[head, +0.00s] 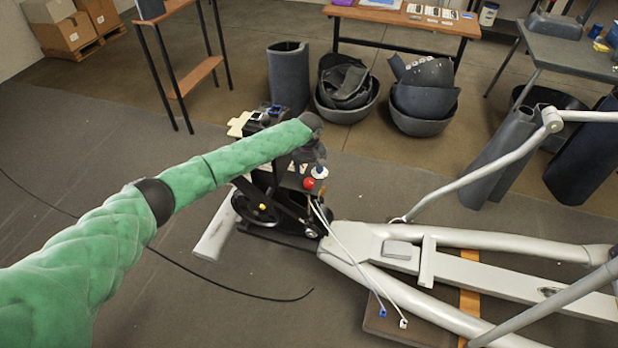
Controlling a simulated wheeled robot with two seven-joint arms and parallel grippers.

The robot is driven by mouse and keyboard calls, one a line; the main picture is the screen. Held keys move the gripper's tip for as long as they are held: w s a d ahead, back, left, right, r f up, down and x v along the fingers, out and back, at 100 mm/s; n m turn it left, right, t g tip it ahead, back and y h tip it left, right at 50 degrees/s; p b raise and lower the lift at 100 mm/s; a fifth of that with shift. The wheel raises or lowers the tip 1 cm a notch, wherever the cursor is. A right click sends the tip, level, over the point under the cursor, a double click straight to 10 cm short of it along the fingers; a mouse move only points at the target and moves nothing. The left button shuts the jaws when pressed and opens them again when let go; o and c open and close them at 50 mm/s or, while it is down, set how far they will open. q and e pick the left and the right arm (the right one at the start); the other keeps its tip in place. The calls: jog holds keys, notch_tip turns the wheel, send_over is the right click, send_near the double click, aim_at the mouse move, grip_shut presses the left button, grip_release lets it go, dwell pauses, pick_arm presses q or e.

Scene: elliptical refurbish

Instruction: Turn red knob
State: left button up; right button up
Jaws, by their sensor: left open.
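The red knob (309,183) sits on the black drive unit (268,200) of the elliptical machine. A white knob or cap (319,171) is just above and right of it. My left arm, in a green padded sleeve, reaches in from the left across the top of the unit. My left gripper (312,158) is dark, open and just above the two knobs, with no visible hold on either. Its fingers are small and blend with the dark unit, so the exact gap to the red knob cannot be told. My right gripper is not in view.
The machine's pale grey frame (470,265) extends right, with a raised bar (480,175). Loose cables with blue and white plugs (382,312) hang in front. Dark bins of scrap (346,90) and workbenches (405,18) stand behind. Floor at left is mostly clear.

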aim_at(309, 181)
pick_arm(q)
jog(key=shift+f+p, duration=0.55)
jog(key=shift+f, duration=1.9)
jog(key=c, duration=1)
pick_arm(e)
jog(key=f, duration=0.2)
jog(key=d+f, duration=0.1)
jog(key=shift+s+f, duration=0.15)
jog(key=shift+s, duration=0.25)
pick_arm(q)
jog(key=shift+m, duration=0.4)
jog(key=m, duration=0.8)
jog(key=shift+m, duration=0.4)
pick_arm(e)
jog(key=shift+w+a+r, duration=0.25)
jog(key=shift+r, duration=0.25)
pick_arm(q)
jog(key=shift+m, duration=0.3)
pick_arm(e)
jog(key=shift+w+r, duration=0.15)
